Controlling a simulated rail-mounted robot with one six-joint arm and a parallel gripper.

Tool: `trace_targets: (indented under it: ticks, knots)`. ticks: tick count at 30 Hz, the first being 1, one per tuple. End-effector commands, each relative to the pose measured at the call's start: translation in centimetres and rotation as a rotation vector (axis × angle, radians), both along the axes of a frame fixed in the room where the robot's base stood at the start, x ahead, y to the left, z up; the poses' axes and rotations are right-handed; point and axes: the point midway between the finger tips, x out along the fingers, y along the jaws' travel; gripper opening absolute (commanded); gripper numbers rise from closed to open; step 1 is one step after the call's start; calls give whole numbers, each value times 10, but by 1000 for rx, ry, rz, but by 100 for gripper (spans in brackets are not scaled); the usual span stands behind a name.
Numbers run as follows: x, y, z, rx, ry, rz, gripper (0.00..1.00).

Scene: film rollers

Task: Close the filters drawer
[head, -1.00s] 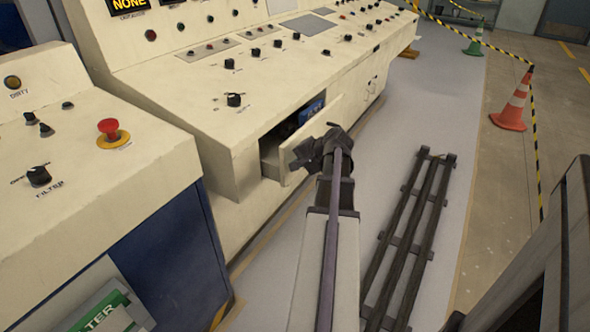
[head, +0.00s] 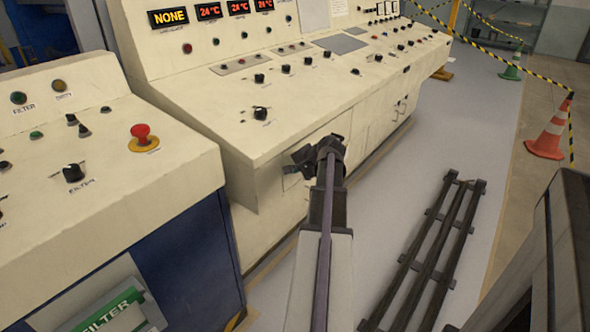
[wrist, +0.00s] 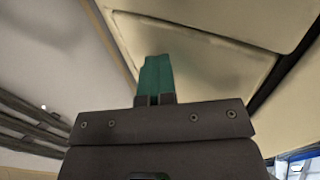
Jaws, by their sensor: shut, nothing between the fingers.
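The filters drawer (head: 291,182) is in the front of the cream console, left of my gripper in the head view. Its front looks about flush with the console face, though my gripper and wrist hide part of it. In the wrist view a cream panel with rounded edges (wrist: 205,62) lies just beyond the fingers. My gripper (head: 300,160) is at the drawer front; in the wrist view its green fingers (wrist: 155,75) are together with nothing between them. I cannot tell whether the fingertips touch the panel.
The cream console (head: 235,115) has knobs and displays on top. A smaller control desk (head: 110,150) with a red button stands at left. A dark rail rack (head: 430,250) lies on the floor to the right. Traffic cones (head: 550,135) and striped tape stand further right.

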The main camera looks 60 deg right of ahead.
Motion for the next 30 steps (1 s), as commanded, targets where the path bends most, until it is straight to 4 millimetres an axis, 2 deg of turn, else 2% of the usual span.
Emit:
trace_targets:
  ticks: [1,6,10,15,18,24,30]
  knots:
    - [5,-2,1,-1,-10,-1,0]
    - [6,-2,2,-1,-12,-1,0]
    - [-1,0,2,-2,-11,1,0]
    - [-34,8,3,-1,-8,9,0]
    - [-57,9,35,-1,-6,9,0]
    - [-95,9,65,-1,-4,10,0]
    - [-108,10,71,-1,-4,13,0]
